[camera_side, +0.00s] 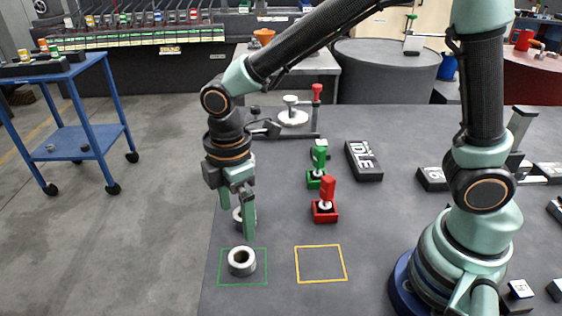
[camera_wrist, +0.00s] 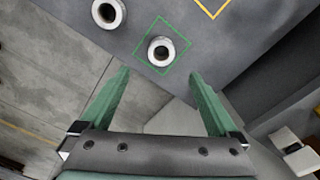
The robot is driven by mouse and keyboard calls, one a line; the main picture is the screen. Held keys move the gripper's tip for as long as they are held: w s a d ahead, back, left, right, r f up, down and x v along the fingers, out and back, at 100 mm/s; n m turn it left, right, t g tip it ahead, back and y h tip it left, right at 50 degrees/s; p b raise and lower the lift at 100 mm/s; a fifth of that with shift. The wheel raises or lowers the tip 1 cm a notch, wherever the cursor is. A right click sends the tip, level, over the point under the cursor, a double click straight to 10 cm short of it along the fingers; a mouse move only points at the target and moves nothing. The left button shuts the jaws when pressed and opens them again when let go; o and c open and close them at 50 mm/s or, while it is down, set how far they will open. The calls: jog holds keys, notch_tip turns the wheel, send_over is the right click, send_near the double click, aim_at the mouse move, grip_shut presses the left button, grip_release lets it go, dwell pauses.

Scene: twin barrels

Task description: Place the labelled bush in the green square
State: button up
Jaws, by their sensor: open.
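One pale metal bush (camera_side: 241,261) with a dark hole stands upright inside the green square (camera_side: 266,276). It also shows in the wrist view (camera_wrist: 161,51), within the green outline (camera_wrist: 180,64). A second similar bush (camera_side: 237,217) stands behind my gripper, partly hidden; in the wrist view it (camera_wrist: 108,12) is at the top edge, outside the square. I cannot make out a label on either bush. My gripper (camera_side: 241,222) points down near the second bush, and its fingers (camera_wrist: 158,76) are apart with nothing between them in the wrist view.
An empty yellow square (camera_side: 320,281) lies right of the green one. A red switch (camera_side: 326,200), a green switch (camera_side: 317,170) and an IDLE block (camera_side: 364,161) stand farther back. The table's left edge is close to the green square. The front middle is clear.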

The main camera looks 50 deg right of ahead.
jog(key=s+d+r+m+t, duration=0.2)
jog(key=d+r+m, duration=0.4)
jog(key=d, duration=0.3)
jog(key=s+d+r+m+t, duration=0.2)
jog(key=d+r+m, duration=0.4)
jog(key=d+m, duration=0.3)
jog(key=shift+s+d+t, duration=0.25)
jog(key=shift+d+t, duration=0.35)
jog(key=shift+t, duration=0.1)
jog(key=shift+r, duration=0.1)
